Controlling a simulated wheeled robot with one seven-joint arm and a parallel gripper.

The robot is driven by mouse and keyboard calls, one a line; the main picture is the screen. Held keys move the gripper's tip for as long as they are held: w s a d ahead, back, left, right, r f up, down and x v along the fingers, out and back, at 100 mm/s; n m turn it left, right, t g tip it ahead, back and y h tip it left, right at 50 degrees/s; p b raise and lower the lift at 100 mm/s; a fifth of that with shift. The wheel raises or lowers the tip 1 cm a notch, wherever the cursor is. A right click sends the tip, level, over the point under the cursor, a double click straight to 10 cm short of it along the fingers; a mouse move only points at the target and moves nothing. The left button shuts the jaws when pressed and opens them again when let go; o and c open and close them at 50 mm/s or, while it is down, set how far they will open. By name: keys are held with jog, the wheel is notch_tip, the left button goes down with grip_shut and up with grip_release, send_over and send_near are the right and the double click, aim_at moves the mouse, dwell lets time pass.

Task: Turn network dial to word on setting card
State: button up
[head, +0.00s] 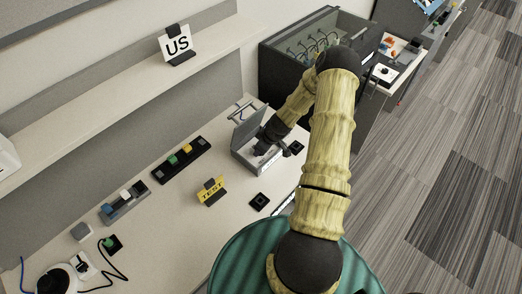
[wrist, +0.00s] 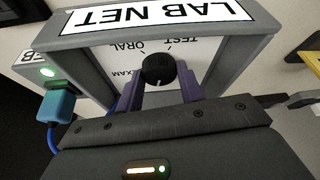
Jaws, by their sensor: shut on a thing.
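The network dial is a black round knob (wrist: 158,69) on the white face of a grey box labelled LAB NET (wrist: 160,17). The words TEST, ORAL and EXAM stand around it, upside down in the wrist view. My gripper (wrist: 160,88) is shut on the knob, one purple finger on each side. I cannot make out a pointer on the knob. In the head view my gripper (head: 262,147) reaches into the grey box (head: 242,135), and my arm hides part of it. A yellow card reading TEST (head: 211,191) stands on the table.
A US card (head: 177,44) stands on the shelf. Strips with coloured blocks (head: 181,160) and small black squares (head: 259,201) lie on the table. A blue plug (wrist: 57,106) with a cable sits beside the box.

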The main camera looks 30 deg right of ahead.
jog(key=m+h+b, duration=0.1)
jog(key=m+b, duration=0.2)
jog(key=shift+a+f+m, duration=0.1)
jog(key=shift+f+m, duration=0.05)
jog(key=shift+m, duration=0.15)
jog(key=m, duration=0.1)
jog(key=m+h+b, duration=0.1)
jog(key=m, duration=0.1)
jog(key=shift+a+m+t+h, duration=0.15)
jog(key=shift+m+t+h, duration=0.15)
jog(key=shift+t, duration=0.1)
jog(key=m, duration=0.1)
jog(key=m+h, duration=0.1)
jog(key=m, duration=0.2)
jog(key=shift+a+r+g+h, duration=0.1)
jog(key=shift+r+g+h, duration=0.2)
jog(key=shift+h, duration=0.1)
jog(key=shift+f+m+g+h+p, duration=0.15)
jog(key=shift+m+p, duration=0.25)
jog(key=shift+m, duration=0.5)
jog(key=shift+r+m+g+h+p, duration=0.1)
jog(key=shift+m+g+h+p, duration=0.2)
jog(key=shift+m, duration=0.6)
jog(key=shift+f, duration=0.1)
jog(key=o, duration=1)
